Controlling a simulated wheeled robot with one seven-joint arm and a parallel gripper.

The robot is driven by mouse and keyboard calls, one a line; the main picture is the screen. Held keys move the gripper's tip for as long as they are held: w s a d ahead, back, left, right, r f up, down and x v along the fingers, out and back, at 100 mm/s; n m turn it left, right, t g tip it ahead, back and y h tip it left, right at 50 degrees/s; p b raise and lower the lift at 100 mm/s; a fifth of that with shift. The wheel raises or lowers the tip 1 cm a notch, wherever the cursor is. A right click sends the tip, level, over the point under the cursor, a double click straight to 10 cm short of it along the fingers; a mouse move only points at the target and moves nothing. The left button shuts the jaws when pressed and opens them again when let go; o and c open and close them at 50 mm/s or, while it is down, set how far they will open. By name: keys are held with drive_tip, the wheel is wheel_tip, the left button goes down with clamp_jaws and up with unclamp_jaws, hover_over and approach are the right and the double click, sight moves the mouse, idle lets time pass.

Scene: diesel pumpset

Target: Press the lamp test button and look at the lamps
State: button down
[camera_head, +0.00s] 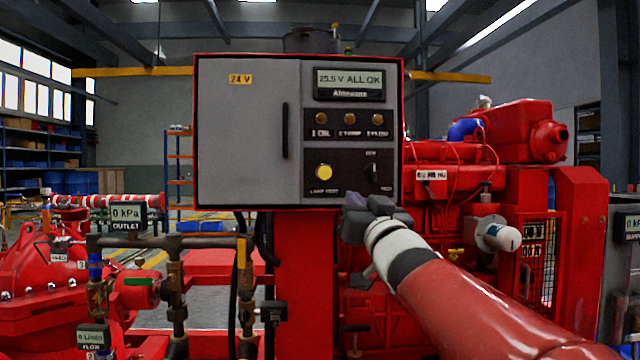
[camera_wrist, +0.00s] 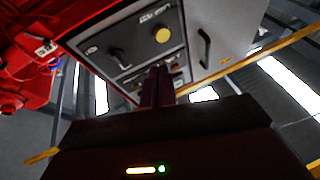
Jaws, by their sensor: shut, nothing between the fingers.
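The grey control panel (camera_head: 250,130) with a red frame stands upright ahead. Its yellow lamp test button (camera_head: 323,171) sits at the lower left of the black switch area, and it also shows in the wrist view (camera_wrist: 162,35). Above it are three lamps in a row: oil (camera_head: 321,118), temp (camera_head: 349,118) and flow (camera_head: 377,118). All three look dull amber, with no bright glow. My gripper (camera_head: 354,203) is at the panel's lower right edge, below and right of the button and apart from it. Its fingers look closed together and empty in the wrist view (camera_wrist: 158,80).
A rotary switch (camera_head: 373,172) is right of the button. The display (camera_head: 349,84) reads 25.5 V ALL OK. A black door handle (camera_head: 285,130) stands left of the lamps. The red engine (camera_head: 450,160) is behind right, and pipes with valves (camera_head: 170,245) are at the lower left.

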sight(329, 178)
drive_tip(key=a+r+n+y, duration=0.1)
drive_tip(key=y, duration=0.1)
drive_tip(key=a+r+n+y, duration=0.1)
drive_tip(key=n+y, duration=0.1)
drive_tip(key=y, duration=0.1)
drive_tip(key=w+a+r+n+y, duration=0.1)
drive_tip(key=r+y, duration=0.1)
drive_tip(key=y, duration=0.1)
drive_tip(key=shift+w+a+n+b, duration=0.1)
drive_tip(key=shift+a+n+b, duration=0.25)
drive_tip(key=shift+n+b, duration=0.05)
drive_tip(key=shift+w+p, duration=2.45)
drive_tip(key=shift+w, duration=1.95)
drive_tip(key=shift+w, duration=0.4)
